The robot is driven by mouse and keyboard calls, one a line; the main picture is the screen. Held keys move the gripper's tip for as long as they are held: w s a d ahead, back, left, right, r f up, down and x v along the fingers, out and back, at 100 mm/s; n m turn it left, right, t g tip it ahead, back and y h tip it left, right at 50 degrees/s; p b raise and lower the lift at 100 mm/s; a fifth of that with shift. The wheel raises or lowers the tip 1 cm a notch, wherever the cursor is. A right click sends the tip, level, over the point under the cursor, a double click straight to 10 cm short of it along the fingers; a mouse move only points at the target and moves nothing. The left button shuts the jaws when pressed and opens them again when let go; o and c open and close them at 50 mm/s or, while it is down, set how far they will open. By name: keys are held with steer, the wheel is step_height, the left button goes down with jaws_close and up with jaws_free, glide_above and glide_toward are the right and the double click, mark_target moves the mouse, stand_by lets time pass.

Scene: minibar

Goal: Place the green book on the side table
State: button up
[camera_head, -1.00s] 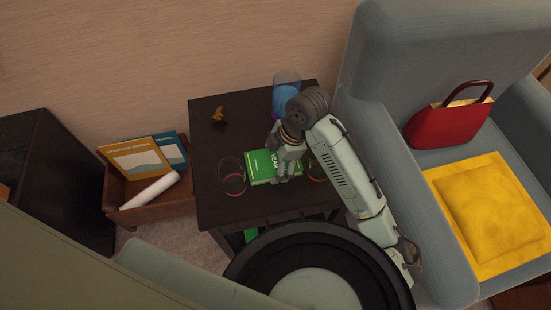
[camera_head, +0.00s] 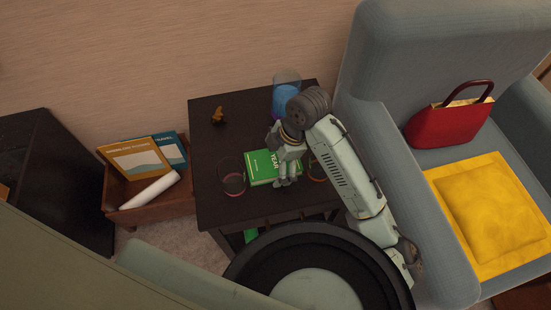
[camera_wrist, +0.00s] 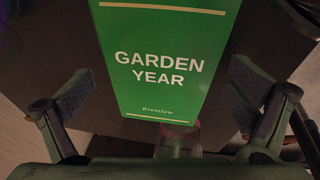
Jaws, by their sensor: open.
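The green book (camera_head: 262,168), titled "Garden Year", lies flat on the dark side table (camera_head: 214,203). In the wrist view the book (camera_wrist: 160,60) fills the upper middle with its cover facing me. My gripper (camera_head: 286,178) is over the right part of the book in the head view. In the wrist view its two fingers (camera_wrist: 162,97) are wide apart, one on each side of the book, and neither touches it. My gripper is open, and my arm hides the right side of the table.
Thin rings (camera_head: 233,184) lie left of the book. A small golden figure (camera_head: 218,116) and a clear container with blue contents (camera_head: 287,92) stand at the back. A wooden crate (camera_head: 152,205) with books is left. An armchair (camera_head: 405,165) stands close on the right.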

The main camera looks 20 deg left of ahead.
steer(key=v, duration=1.2)
steer(key=shift+a+r+p, duration=0.1)
steer(key=shift+r+p, duration=0.05)
steer(key=shift+p, duration=0.15)
